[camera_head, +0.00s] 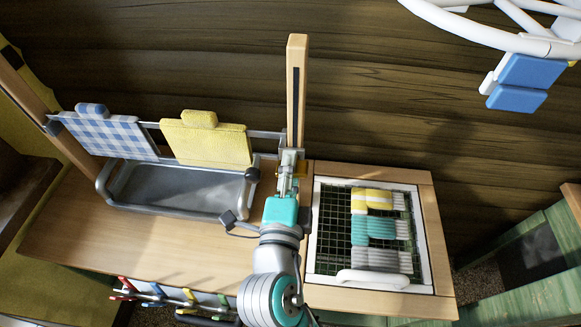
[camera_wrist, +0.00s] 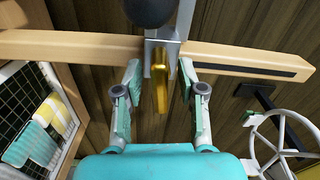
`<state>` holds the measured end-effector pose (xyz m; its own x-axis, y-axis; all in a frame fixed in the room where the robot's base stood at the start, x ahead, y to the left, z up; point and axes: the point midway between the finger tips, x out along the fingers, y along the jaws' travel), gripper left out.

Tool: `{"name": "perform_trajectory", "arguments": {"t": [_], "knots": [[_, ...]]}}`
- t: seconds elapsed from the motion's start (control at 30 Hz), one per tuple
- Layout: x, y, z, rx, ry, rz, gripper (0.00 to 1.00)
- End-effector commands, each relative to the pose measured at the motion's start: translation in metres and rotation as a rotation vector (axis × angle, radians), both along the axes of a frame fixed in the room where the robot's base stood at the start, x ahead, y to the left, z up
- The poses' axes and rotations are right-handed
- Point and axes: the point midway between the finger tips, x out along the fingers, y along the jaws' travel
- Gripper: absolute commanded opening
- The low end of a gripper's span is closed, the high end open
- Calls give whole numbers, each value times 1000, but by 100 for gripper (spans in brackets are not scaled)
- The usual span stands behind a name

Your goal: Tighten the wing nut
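A brass-coloured wing nut (camera_wrist: 160,80) sits between my fingers in the wrist view, below a grey metal bracket (camera_wrist: 161,42) on the wooden post. In the head view a small bit of brass (camera_head: 302,168) shows beside the bracket. My gripper (camera_wrist: 161,76) is open, with one finger on each side of the wing nut and a visible gap on both sides. In the head view my gripper (camera_head: 286,185) is at the post, mostly hidden by its own turquoise body.
A wooden post (camera_head: 297,90) rises behind the bracket. A dark round knob (camera_wrist: 150,10) is close above the nut. A grey tray (camera_head: 175,188) with blue-checked and yellow cloths is at left. A rack (camera_head: 425,235) with folded cloths is at right. A white wheel (camera_wrist: 284,135) shows lower right.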

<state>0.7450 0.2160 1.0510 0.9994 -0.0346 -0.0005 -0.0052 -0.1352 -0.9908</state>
Motion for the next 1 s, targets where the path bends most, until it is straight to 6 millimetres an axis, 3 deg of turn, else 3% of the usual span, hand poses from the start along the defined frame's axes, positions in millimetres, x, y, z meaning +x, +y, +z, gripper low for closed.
{"name": "perform_trajectory", "arguments": {"t": [0.23,0.7,1.0], "knots": [[-8,2,-1,0,1,4,40],[-67,3,0,0,0,3,40],[-75,3,0,0,0,0,40]]}}
